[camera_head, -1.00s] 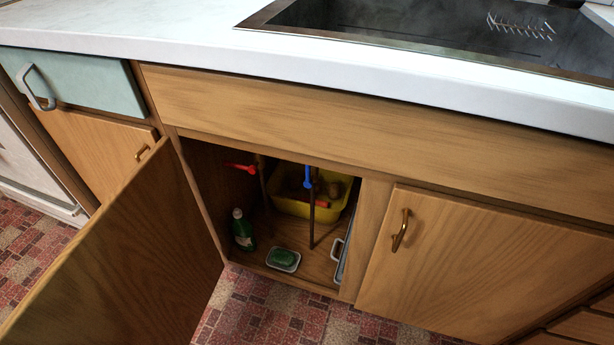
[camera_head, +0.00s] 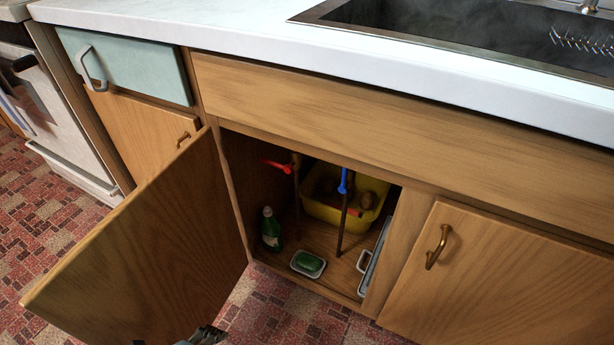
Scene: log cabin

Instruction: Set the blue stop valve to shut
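The blue stop valve (camera_head: 343,181) sits on a thin vertical pipe inside the open cabinet under the sink. Its blue handle looks upright, in line with the pipe. A red valve (camera_head: 277,166) is on another pipe to its left, with its handle pointing sideways to the left. Part of what looks like my gripper (camera_head: 205,337) shows at the bottom edge, below the open cabinet door and well away from the valve. Its fingers are mostly cut off, and which arm it belongs to is unclear.
The open door (camera_head: 150,255) swings out at the left. A yellow tub (camera_head: 325,213) stands behind the blue valve's pipe. A green bottle (camera_head: 271,230), a soap dish (camera_head: 308,264) and a grey-handled item (camera_head: 372,262) stand on the cabinet floor. The right door (camera_head: 500,270) is closed.

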